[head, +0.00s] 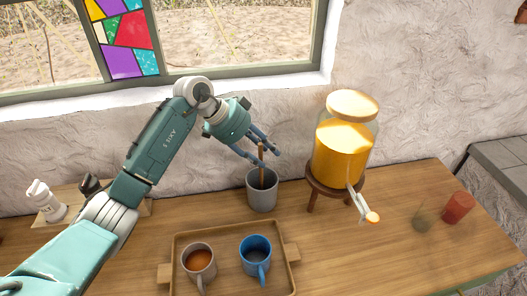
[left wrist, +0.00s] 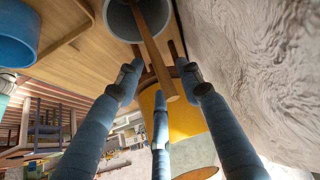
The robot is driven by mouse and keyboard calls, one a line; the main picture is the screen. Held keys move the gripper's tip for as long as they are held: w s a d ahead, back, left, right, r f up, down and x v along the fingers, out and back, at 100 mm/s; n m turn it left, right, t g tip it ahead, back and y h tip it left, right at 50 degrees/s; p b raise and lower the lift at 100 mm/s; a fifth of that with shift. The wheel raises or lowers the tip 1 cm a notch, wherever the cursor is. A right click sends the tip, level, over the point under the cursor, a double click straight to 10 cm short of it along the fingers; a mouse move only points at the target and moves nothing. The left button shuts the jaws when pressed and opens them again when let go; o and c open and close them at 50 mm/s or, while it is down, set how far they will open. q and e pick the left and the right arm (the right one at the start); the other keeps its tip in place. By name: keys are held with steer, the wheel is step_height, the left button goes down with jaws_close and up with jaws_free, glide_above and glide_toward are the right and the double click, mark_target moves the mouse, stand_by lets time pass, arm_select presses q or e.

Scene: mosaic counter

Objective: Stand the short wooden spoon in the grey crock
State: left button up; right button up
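The wooden spoon (head: 261,166) stands in the grey crock (head: 262,193), its handle rising above the rim. In the left wrist view the spoon (left wrist: 154,51) leans against the inside of the crock (left wrist: 118,21), its end pointing towards the camera. My left gripper (head: 263,147) is above the crock, near the top of the spoon. In the left wrist view its fingers (left wrist: 158,74) are spread around the handle, with gaps visible between them and the wood. The spoon's lower end is hidden inside the crock. My right gripper is not in view.
A glass dispenser (head: 341,153) of orange drink on a wooden stand is close right of the crock. In front is a wooden tray (head: 228,226) with a grey mug (head: 198,262) and a blue mug (head: 255,256). A red cup (head: 458,207) stands far right. The wall is close behind.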

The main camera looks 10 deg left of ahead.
arm_select(q)
steer(key=shift+r, duration=0.1)
steer(key=v, duration=1.2)
steer(key=shift+s+f, duration=0.1)
steer(key=shift+f, duration=0.15)
stand_by(0.5)
